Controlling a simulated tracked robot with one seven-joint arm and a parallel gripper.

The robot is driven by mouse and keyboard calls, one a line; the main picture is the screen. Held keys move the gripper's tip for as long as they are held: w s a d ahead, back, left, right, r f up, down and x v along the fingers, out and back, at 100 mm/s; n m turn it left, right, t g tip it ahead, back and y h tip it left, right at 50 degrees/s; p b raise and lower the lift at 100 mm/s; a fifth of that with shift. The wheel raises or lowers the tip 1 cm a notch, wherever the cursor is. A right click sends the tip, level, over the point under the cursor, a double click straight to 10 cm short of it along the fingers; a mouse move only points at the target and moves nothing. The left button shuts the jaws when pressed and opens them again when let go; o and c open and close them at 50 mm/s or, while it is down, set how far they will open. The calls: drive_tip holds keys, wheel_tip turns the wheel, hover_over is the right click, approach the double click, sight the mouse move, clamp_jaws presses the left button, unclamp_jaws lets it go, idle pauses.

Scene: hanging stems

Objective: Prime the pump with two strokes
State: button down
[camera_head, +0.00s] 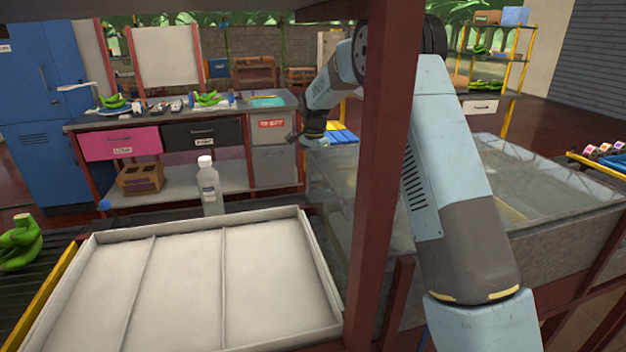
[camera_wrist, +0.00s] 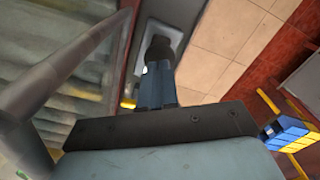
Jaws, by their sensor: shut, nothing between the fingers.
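No pump can be made out for certain in either view. My gripper (camera_head: 297,137) is small and far off in the head view, beyond the post and in front of the grey cabinet. In the wrist view its fingers (camera_wrist: 158,50) are together, with dark tips and nothing between them. A pale plate (camera_wrist: 178,34) lies behind the fingertips; I cannot tell whether they touch it. A thick grey bar (camera_wrist: 75,62) slants along the left of the wrist view, apart from the fingers; whether it belongs to a pump is unclear.
A dark red post (camera_head: 383,150) stands in front of my arm. A glass-walled tank (camera_head: 540,205) is at right. An empty white divided tray (camera_head: 190,285) lies in front, with a white-capped bottle (camera_head: 209,185) behind it. Green bananas (camera_head: 20,243) are at left.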

drive_tip(key=shift+f, duration=0.15)
idle(0.5)
drive_tip(key=shift+f, duration=1.75)
drive_tip(key=shift+r, duration=1.9)
wheel_tip(320, 180, up, 6)
